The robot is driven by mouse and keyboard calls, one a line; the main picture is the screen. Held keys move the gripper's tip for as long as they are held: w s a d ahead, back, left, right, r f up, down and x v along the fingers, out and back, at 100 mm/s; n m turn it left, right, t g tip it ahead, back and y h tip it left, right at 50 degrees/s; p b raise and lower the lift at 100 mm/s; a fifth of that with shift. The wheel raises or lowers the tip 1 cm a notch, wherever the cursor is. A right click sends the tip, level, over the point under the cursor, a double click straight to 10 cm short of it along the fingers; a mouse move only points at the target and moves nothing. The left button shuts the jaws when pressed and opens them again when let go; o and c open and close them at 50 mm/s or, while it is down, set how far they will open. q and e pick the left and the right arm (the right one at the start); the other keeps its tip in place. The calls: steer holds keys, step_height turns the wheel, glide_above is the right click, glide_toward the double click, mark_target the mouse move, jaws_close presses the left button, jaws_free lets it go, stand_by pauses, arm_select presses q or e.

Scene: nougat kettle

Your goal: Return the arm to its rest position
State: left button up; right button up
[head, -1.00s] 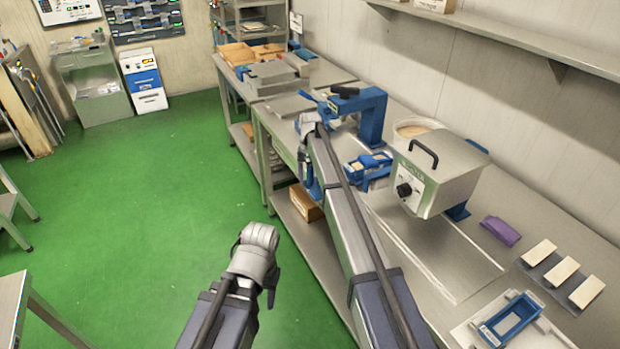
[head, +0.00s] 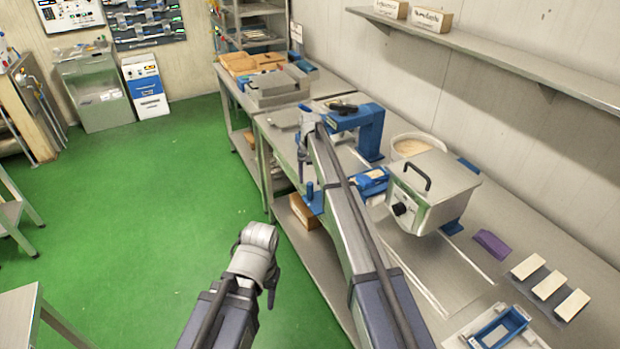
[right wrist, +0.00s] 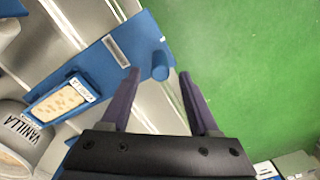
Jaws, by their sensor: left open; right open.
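My left arm comes in at the bottom of the head view, over the green floor. Its gripper (head: 271,292) hangs down beside the wrist, only partly seen, holding nothing visible. My right arm reaches out over the bench's front edge, with its gripper (head: 304,165) pointing down. In the right wrist view the right gripper's two dark fingers (right wrist: 158,74) are apart with nothing gripped. A blue round knob (right wrist: 160,64) on a long blue plate (right wrist: 118,60) shows between and beyond the fingertips. I cannot tell their distance.
The bench (head: 455,268) carries a blue frame (head: 370,130), a steel box (head: 437,192) with a black handle, a pot (head: 398,156) and a purple block (head: 491,243). The green floor (head: 140,240) is open at left.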

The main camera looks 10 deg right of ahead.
steer(key=shift+r, duration=0.2)
steer(key=s+a+n+b, duration=0.1)
steer(key=s+a+n, duration=0.1)
steer(key=s, duration=1.3)
steer(key=s+a+f+n, duration=0.1)
steer(key=s+a+n, duration=0.1)
steer(key=s, duration=1.2)
steer(key=s+a+f+n+h+b, duration=0.1)
steer(key=s+a+n, duration=0.1)
steer(key=s, duration=1.3)
steer(key=shift+s+f+n+b, duration=0.25)
steer(key=shift+s+n+b, duration=0.05)
steer(key=shift+b, duration=0.05)
steer(key=shift+c, duration=0.4)
